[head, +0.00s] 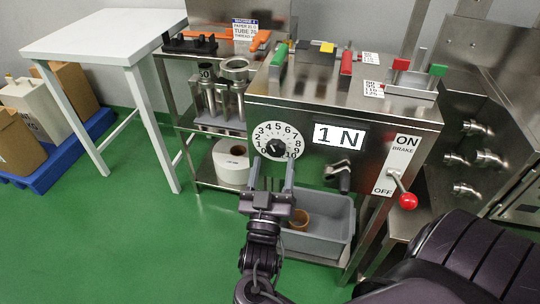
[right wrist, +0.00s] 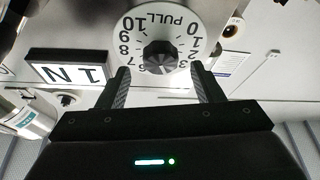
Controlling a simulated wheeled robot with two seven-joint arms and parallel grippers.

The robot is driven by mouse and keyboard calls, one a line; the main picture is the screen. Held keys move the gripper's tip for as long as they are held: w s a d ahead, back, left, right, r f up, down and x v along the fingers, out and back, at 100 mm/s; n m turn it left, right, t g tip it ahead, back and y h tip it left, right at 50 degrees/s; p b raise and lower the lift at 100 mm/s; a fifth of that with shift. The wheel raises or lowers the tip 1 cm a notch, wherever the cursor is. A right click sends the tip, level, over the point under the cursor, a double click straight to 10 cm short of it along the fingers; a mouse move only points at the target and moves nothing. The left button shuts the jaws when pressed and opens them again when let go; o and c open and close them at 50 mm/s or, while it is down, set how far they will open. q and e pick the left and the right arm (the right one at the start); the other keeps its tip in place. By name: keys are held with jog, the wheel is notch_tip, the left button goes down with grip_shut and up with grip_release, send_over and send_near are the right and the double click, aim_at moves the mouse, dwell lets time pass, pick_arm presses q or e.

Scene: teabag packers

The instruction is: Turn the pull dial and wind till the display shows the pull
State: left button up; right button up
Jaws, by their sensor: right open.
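The pull dial (head: 277,141) is a white disc numbered 0 to 10 on the steel machine front, with a black knob (head: 277,149) at its centre. It shows upside down in the right wrist view (right wrist: 187,33). My right gripper (head: 272,163) is open and empty, just in front of the dial's lower part. In the right wrist view its fingers (right wrist: 160,70) stand either side of the knob, apart from it. The display (head: 339,137) reads "1 N". A dark crank handle (head: 341,178) sits below the display. My left gripper is out of view.
Right of the display is a brake lever with a red ball (head: 408,201), hanging toward OFF. A grey bin (head: 330,228) holding a brown ring stands below. A white table (head: 100,35) is at left. Green floor is free at front left.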

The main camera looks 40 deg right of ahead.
aim_at(275, 153)
jog(key=shift+x, duration=1.85)
jog(key=shift+f, duration=0.1)
jog(key=c, duration=0.9)
jog(key=shift+c, duration=0.3)
